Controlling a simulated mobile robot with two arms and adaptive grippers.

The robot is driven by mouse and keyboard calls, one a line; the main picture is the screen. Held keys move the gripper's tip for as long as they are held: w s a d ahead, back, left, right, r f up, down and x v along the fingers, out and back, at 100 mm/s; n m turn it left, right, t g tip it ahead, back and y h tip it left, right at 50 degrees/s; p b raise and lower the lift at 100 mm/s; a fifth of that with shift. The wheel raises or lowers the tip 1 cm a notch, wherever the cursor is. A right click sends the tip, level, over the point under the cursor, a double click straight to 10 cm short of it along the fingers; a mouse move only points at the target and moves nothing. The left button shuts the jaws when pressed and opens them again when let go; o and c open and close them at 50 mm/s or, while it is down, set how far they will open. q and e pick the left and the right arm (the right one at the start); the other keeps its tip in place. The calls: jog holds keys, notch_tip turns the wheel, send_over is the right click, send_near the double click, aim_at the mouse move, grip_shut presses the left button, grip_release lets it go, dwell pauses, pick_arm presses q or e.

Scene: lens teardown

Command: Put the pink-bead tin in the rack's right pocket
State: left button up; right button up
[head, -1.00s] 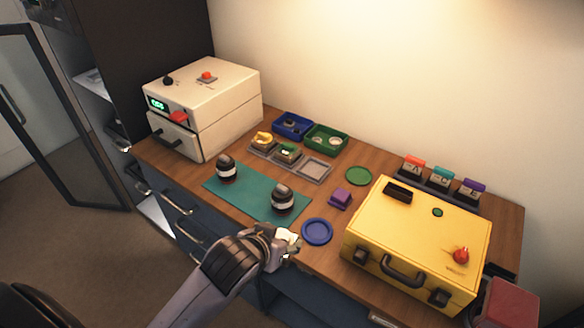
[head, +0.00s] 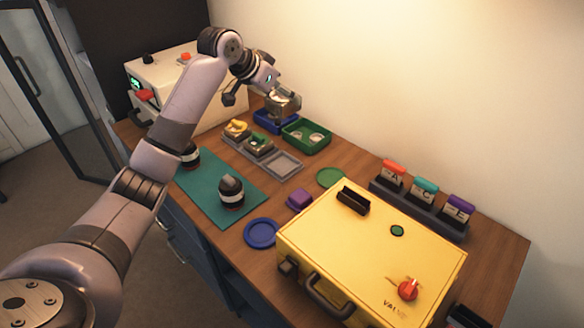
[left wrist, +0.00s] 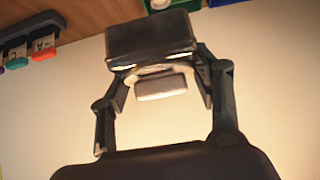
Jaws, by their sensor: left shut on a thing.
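My left gripper (head: 277,92) is raised above the back of the bench, near the blue and green trays, shut on a small grey, box-like tin (head: 284,104). In the left wrist view the tin (left wrist: 150,36) is dark and sits at the ends of the left gripper's fingers (left wrist: 160,75). Its contents are hidden, so no pink bead shows. The grey rack (head: 302,169) lies on the bench in front of the trays. Its left pocket holds a tin with yellow (head: 237,127), its middle pocket one with green (head: 258,142). Its right pocket (head: 284,164) is empty.
A blue tray (head: 262,124) and green tray (head: 321,138) stand behind the rack. A teal mat (head: 215,185) with striped cylinders (head: 231,192) lies in front. A yellow case (head: 365,255) fills the right; a white box (head: 165,75) stands left.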

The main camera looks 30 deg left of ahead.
pick_arm(q)
jog(key=shift+a, duration=0.1)
notch_tip(320, 180, down, 14)
jog(key=shift+a+f+p, duration=0.1)
jog(key=shift+f+p, duration=0.15)
jog(key=shift+p, duration=0.4)
notch_tip(320, 180, down, 4)
jog(key=shift+f, duration=0.25)
jog(key=shift+c, duration=0.6)
jog(key=shift+s+f, duration=0.15)
jog(key=shift+s, duration=0.05)
jog(key=o, duration=1.3)
jog(key=shift+w+f, duration=0.15)
jog(key=shift+w, duration=0.1)
jog(key=shift+o, duration=1)
jog(key=shift+s, duration=0.1)
pick_arm(e)
jog(key=shift+d+r, duration=0.45)
jog(key=shift+r, duration=0.35)
pick_arm(q)
jog(key=v, duration=1.2)
pick_arm(e)
jog(key=shift+f, duration=0.35)
